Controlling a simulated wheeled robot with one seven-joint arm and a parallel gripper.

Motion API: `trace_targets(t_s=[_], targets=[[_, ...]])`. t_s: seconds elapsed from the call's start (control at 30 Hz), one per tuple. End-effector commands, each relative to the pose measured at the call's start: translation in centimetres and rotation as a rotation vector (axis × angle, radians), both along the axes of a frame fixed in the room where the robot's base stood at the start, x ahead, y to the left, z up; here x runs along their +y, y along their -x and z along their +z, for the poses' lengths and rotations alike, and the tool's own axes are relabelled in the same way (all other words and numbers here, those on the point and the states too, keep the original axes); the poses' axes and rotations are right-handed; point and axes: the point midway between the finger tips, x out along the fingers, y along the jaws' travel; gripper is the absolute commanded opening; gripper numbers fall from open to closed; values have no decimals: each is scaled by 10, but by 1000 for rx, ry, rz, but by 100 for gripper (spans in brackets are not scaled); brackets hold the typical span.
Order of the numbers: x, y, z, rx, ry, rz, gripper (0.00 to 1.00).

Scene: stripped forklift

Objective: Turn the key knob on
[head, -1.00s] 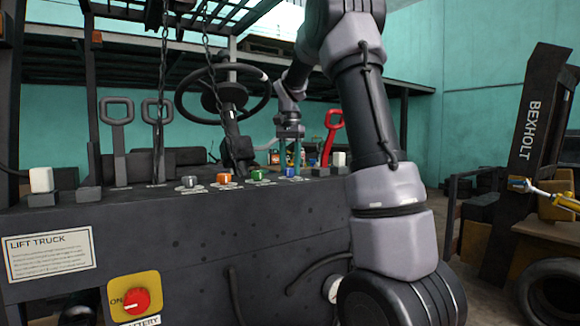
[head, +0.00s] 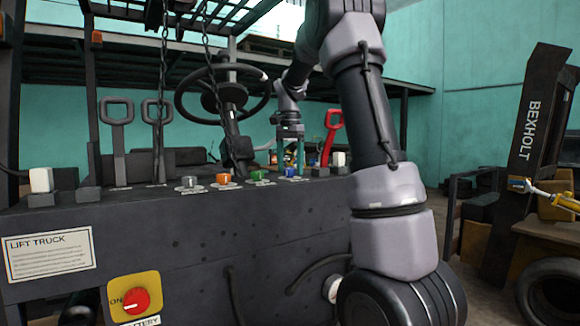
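A row of small knobs stands on top of the dark forklift panel (head: 180,235): a grey knob (head: 189,182), an orange knob (head: 224,179), a green knob (head: 257,175) and a blue knob (head: 290,172). Their labels are too small to read, so I cannot tell which one is the key knob. My gripper (head: 290,163) points down over the blue knob with its two teal fingers apart, one on each side. It looks open. I cannot tell whether the fingertips touch the knob.
A red lever (head: 332,130) and a white block (head: 338,159) stand close to the right of my gripper. A steering wheel (head: 222,95) rises behind the panel. A red battery knob (head: 135,300) is on the front face. Two grey handles (head: 118,112) stand at the left.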

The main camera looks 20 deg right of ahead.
Motion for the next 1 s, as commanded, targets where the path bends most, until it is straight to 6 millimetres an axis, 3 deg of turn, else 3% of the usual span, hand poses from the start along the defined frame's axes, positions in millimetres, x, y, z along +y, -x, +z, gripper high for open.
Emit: trace_targets(t_s=[0.33, 0.8, 1.0], targets=[[0, 0, 7, 0, 0, 0, 77], [0, -1, 91, -1, 2, 0, 77], [0, 0, 107, -1, 1, 1, 77]])
